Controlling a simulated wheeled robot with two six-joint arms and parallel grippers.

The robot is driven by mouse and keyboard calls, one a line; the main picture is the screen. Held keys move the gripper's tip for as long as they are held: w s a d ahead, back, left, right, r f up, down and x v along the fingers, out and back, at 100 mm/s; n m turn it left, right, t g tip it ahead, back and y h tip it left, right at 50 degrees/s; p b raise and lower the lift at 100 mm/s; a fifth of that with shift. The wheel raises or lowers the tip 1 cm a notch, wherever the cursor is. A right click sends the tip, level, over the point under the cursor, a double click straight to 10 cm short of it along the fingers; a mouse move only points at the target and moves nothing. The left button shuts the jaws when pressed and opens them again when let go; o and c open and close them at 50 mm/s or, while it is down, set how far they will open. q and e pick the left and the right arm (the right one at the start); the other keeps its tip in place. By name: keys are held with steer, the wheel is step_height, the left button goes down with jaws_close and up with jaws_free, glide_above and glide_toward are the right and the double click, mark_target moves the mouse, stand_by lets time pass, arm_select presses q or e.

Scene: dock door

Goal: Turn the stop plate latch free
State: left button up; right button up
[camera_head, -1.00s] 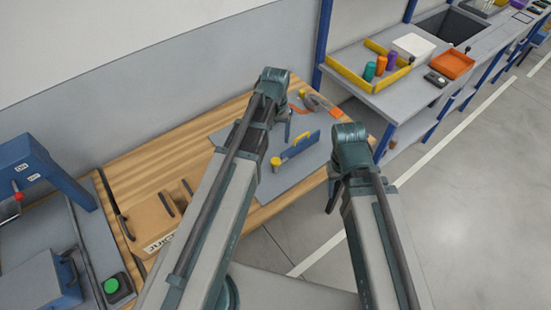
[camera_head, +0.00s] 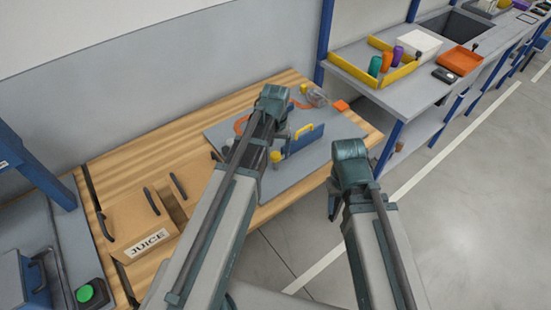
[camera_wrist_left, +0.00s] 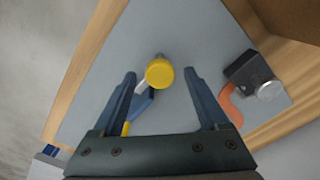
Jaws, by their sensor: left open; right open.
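A grey plate (camera_head: 226,130) lies on the wooden bench. I cannot tell for certain which part is the latch. My left gripper (camera_head: 284,136) is over the plate, partly hidden by its own arm. In the left wrist view the yellow knob (camera_wrist_left: 159,73) shows between the open, empty fingers (camera_wrist_left: 160,76), with no clear contact. A blue part (camera_wrist_left: 143,103) lies behind it. My right gripper (camera_head: 334,206) is open and empty, off the bench's front edge.
A box marked JUICE (camera_head: 148,242) stands left on the bench. A shelf with a yellow-edged tray (camera_head: 352,74) is at the right.

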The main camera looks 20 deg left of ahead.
arm_select(q)
steer(key=shift+f, duration=0.35)
arm_select(e)
steer(key=shift+f, duration=0.25)
arm_select(q)
jaws_close()
